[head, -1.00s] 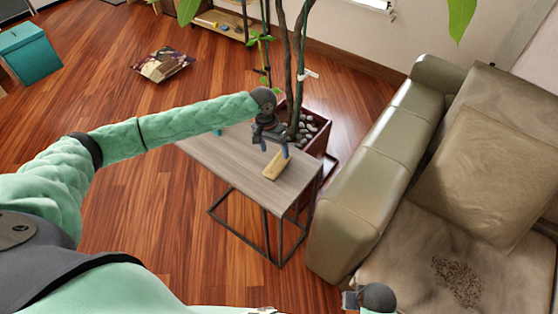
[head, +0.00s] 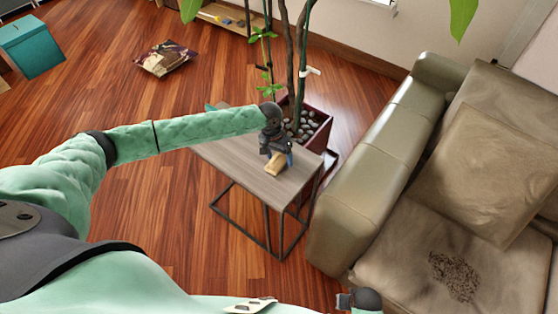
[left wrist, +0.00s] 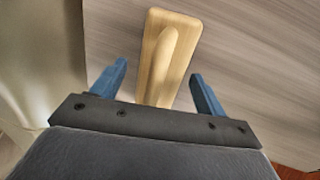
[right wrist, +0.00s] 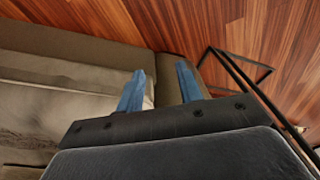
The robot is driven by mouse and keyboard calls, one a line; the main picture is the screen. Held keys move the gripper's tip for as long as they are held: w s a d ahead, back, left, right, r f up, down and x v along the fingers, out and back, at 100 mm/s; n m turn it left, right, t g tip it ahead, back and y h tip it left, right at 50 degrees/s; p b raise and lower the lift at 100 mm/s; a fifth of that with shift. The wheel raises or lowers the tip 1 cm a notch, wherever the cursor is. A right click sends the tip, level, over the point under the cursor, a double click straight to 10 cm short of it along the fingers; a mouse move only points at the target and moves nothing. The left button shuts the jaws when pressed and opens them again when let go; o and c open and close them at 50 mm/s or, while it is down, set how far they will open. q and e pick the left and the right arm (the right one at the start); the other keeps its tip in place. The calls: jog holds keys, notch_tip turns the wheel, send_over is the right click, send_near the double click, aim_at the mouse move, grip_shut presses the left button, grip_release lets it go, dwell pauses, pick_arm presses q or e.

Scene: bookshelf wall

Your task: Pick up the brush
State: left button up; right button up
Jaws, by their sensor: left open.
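The brush (head: 275,163) is a light wooden block with a raised rib along its back, lying on the grey wood side table (head: 235,155). In the left wrist view the brush (left wrist: 167,55) runs between the two blue fingers of my left gripper (left wrist: 158,85), with a gap on both sides. My left gripper (head: 276,155) is open, just above the brush and partly covering it in the head view. My right gripper (right wrist: 158,85) shows two blue fingers apart with nothing between them, near the sofa. In the head view only a bit of the right arm shows at the bottom.
A red planter (head: 315,130) with stones and a trunk stands right behind the table. A beige sofa (head: 375,165) stands close to the table's right. A magazine (head: 166,58) lies on the floor, and a teal box (head: 31,46) stands at far left. Floor left of the table is clear.

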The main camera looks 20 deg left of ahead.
pick_arm(q)
jog(key=c, duration=1.1)
